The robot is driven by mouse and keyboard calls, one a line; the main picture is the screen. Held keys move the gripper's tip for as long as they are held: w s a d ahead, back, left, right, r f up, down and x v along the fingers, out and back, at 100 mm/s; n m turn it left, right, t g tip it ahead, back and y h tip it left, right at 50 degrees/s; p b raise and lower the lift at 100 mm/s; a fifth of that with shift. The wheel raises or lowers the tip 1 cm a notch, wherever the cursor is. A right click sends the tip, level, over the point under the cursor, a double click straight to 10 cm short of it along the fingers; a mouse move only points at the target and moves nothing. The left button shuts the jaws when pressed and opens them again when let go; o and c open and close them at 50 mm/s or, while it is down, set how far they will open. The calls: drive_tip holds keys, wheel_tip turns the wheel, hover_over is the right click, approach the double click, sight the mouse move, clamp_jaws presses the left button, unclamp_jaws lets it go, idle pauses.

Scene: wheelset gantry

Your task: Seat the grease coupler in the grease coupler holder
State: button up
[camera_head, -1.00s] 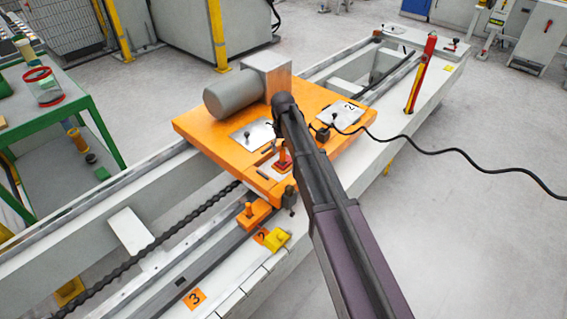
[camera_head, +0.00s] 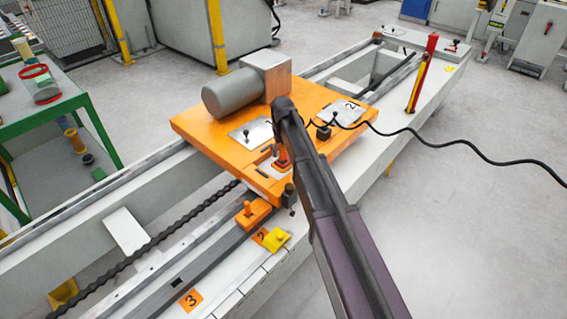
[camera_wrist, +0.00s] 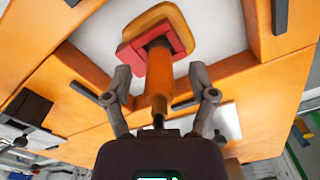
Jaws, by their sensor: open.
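An orange cylinder with a dark tip, which I take for the grease coupler (camera_wrist: 158,85), stands upright on a red square block in the wrist view. The red block, perhaps the grease coupler holder (camera_wrist: 132,52), rests on a rounded orange pad in a pale recess. In the head view the orange and red piece (camera_head: 282,160) shows near the front of the orange carriage, partly behind my arm. My gripper (camera_wrist: 163,95) is open, with one finger on each side of the orange cylinder and gaps showing. The fingers are mostly hidden in the head view.
The orange carriage (camera_head: 210,133) bears a grey motor (camera_head: 232,94) and plates marked 1 and 2. A black cable (camera_head: 455,150) runs off right from plate 2. A red and yellow post (camera_head: 421,75) stands on the gantry. A green table (camera_head: 65,107) is at left.

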drive_tip(key=shift+f+b, duration=0.5)
drive_tip(key=shift+f, duration=0.25)
